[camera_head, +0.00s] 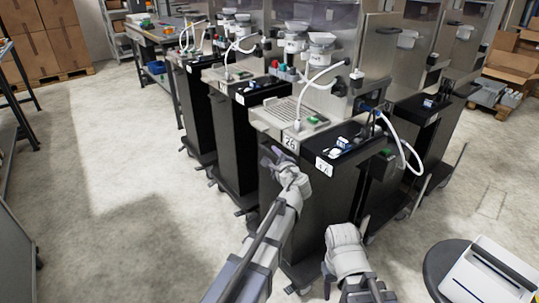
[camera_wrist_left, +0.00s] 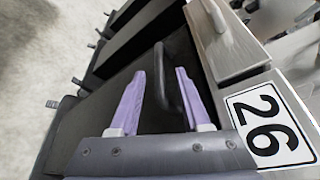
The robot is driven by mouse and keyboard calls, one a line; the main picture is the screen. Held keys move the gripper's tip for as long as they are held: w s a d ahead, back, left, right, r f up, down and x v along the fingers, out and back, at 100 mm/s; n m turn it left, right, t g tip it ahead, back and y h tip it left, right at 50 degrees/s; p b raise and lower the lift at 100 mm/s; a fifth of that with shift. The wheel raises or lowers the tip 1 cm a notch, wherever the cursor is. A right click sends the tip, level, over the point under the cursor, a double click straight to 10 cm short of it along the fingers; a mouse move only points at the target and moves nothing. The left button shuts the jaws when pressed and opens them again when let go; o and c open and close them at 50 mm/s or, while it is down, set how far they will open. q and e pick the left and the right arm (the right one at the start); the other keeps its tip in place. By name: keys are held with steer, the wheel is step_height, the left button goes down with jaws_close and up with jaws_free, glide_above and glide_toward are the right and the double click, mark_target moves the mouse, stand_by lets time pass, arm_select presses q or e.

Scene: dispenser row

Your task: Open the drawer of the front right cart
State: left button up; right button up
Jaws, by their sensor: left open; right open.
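The nearest cart in the row (camera_head: 315,215) has a dark body, a black top and a label reading 26 (camera_head: 290,142); that label fills the right of the left wrist view (camera_wrist_left: 268,125). A dark curved handle (camera_wrist_left: 161,75) shows there on a dark surface. My left gripper (camera_head: 270,157) is at the left side of this cart's upper part; in the wrist view its purple fingers (camera_wrist_left: 160,85) are apart, with the handle between them. No firm contact is visible. My right gripper (camera_head: 328,285) is low, near the bottom edge, partly hidden by its arm, and holds nothing visible.
More carts (camera_head: 238,135) stand behind to the left, and another (camera_head: 425,130) to the right. White hoses (camera_head: 405,150) hang over the tops. A round dark stand with a white box (camera_head: 490,280) is at the lower right. The floor at left (camera_head: 110,180) is clear.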

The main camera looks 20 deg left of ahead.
mark_target(270, 154)
arm_select(q)
steer(key=x, duration=0.4)
steer(key=shift+b, duration=0.3)
steer(key=shift+c, duration=0.4)
jaws_close()
stand_by(0.7)
